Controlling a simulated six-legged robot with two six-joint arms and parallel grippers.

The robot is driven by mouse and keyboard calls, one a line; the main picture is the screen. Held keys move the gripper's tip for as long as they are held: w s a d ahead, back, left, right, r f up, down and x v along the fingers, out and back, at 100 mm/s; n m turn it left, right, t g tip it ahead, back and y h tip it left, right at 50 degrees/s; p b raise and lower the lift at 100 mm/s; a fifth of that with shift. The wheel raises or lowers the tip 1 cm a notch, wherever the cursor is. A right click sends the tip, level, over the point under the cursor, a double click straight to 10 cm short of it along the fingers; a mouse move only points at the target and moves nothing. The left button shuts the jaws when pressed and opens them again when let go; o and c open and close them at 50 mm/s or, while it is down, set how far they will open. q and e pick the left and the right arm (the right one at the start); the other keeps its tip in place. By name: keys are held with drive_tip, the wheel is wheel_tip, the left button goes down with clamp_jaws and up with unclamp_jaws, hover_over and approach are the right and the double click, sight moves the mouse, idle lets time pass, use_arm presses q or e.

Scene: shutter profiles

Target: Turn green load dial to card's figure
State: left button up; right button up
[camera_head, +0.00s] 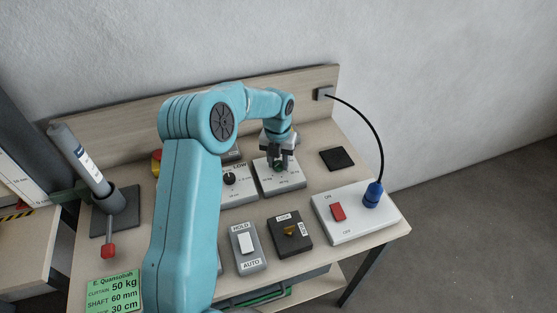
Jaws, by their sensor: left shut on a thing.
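The green load dial (279,167) sits on a white panel (285,183) with kg marks around it, near the middle of the bench. My left gripper (280,159) comes down on the dial from above and is shut on it, hiding most of the dial and its pointer. The green card (114,291) lies at the lower left and reads "E. Quansobah", a first line of 50 kg, SHAFT 60 mm and 30 cm. My right gripper is not in view.
Beside the dial panel is a panel with a black knob (229,179). In front are a HOLD/AUTO switch (247,246) and a dark box (290,236). A red ON/OFF rocker (338,212) and blue plug (373,194) stand right. A tilted grey cylinder (80,160) stands left.

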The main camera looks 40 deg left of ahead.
sight(277, 164)
use_arm(q)
drive_tip(key=o, duration=1)
drive_tip(key=shift+o, duration=0.2)
wheel_tip(277, 164, up, 16)
drive_tip(key=shift+r+b, duration=0.15)
drive_tip(key=shift+b, duration=0.25)
drive_tip(key=shift+s+a, duration=0.1)
drive_tip(key=shift+s, duration=0.1)
